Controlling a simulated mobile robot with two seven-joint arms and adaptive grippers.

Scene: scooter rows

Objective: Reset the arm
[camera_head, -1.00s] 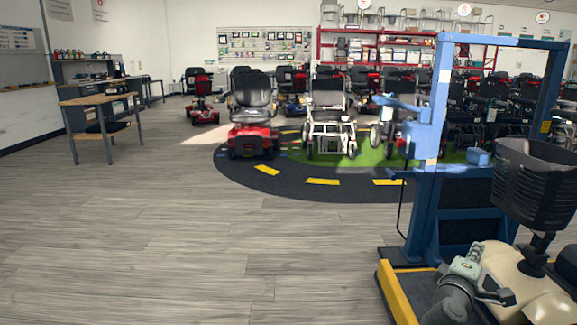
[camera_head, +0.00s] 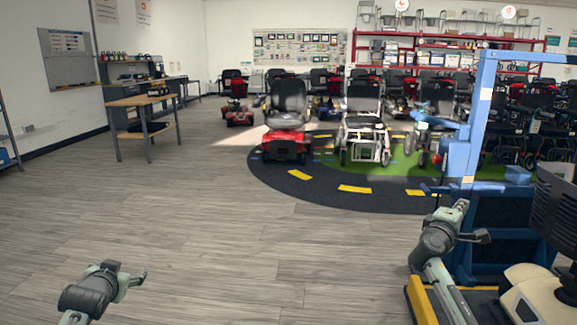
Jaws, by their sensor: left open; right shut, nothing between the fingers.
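My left gripper (camera_head: 130,274) is low at the left of the head view, over bare floor. It is open and empty, with nothing near its fingers. My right gripper (camera_head: 470,222) is at the right, raised in front of the blue frame (camera_head: 481,130) in the picture. It is shut with nothing between its fingers. I cannot tell how far it is from the frame. Both arms come up from the bottom edge.
A red scooter (camera_head: 286,143) and a white wheelchair (camera_head: 364,130) stand on the dark mat (camera_head: 270,182). A wooden table (camera_head: 140,101) is at the left. The middle floor is clear.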

